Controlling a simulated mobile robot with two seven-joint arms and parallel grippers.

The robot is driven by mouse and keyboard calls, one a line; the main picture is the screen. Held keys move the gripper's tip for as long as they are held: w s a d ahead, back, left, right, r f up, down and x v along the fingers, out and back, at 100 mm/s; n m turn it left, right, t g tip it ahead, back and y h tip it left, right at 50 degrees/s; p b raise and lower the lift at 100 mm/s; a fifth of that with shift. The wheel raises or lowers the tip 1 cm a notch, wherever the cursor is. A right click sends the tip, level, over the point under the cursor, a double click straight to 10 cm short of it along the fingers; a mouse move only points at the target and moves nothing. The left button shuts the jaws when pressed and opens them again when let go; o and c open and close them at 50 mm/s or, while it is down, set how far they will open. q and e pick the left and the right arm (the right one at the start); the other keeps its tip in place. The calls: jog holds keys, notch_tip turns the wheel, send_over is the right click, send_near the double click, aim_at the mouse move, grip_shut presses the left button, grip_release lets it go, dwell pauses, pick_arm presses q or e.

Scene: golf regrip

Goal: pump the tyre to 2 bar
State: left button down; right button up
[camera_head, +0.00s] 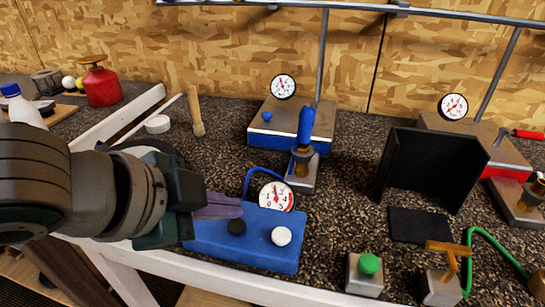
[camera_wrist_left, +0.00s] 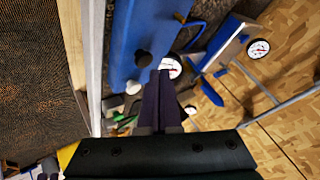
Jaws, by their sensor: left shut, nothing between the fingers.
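A blue box (camera_head: 245,240) lies at the table's front edge with a black knob (camera_head: 236,227), a white knob (camera_head: 281,236) and a round gauge (camera_head: 276,195) at its back. The gauge's needle is red, but I cannot read its value surely. My left gripper (camera_head: 238,207) is shut and empty, its fingertips over the box's left part near the black knob; I cannot tell if they touch. The left wrist view shows the shut fingers (camera_wrist_left: 163,78) beside the gauge (camera_wrist_left: 171,67) and black knob (camera_wrist_left: 143,59). A dark round thing (camera_head: 165,148), perhaps the tyre, is mostly hidden behind my arm.
A blue-based stand (camera_head: 262,143) with a gauge and blue-handled lever (camera_head: 306,125) stands behind. A black panel (camera_head: 430,165), a green button box (camera_head: 365,278) and a green hose (camera_head: 500,245) are at the right. A brush (camera_head: 195,112) and red canister (camera_head: 101,85) are back left.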

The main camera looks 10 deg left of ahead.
aim_at(229, 231)
pick_arm(q)
jog(key=shift+f, duration=0.1)
dwell(0.3)
jog(key=shift+f, duration=0.35)
jog(key=shift+f+b, duration=0.35)
jog(key=shift+f, duration=0.2)
dwell(1.4)
jog(key=shift+r, duration=0.1)
jog(key=shift+r+p, duration=0.85)
jog(key=shift+p, duration=0.3)
notch_tip(229, 231, up, 5)
jog(key=p, duration=0.5)
jog(key=shift+r+p, duration=0.1)
jog(key=shift+p, duration=0.3)
